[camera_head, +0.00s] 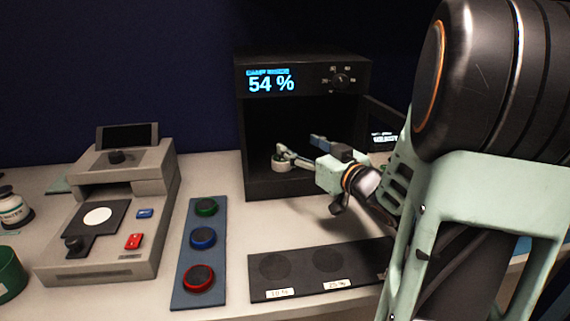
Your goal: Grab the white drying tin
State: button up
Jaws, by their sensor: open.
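A small round pale tin (281,164), which looks like the white drying tin, sits on the floor of the open black chamber (308,65), near the front left of its opening. My gripper (298,147) reaches in from the right with its fingers apart. One finger lies over or beside the tin's right side and partly hides it. I cannot tell whether they touch. The other finger is up and to the right, with nothing visible between the fingers.
The chamber's display reads 54 %. A grey instrument (110,210) stands at left. A blue strip (202,250) holds three coloured-ring discs. A black plate (320,270) with two round spots lies in front. A jar (12,208) and green cup (10,272) stand far left. My arm hides the right side.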

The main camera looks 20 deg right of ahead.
jog(key=b, duration=0.2)
send_near(284, 159)
jog(key=shift+x, duration=1.05)
jog(key=shift+w+f, duration=0.1)
jog(key=shift+f, duration=0.3)
jog(key=x, duration=0.7)
jog(key=shift+w+r, duration=0.15)
jog(key=c, duration=1.3)
jog(key=shift+r, duration=0.15)
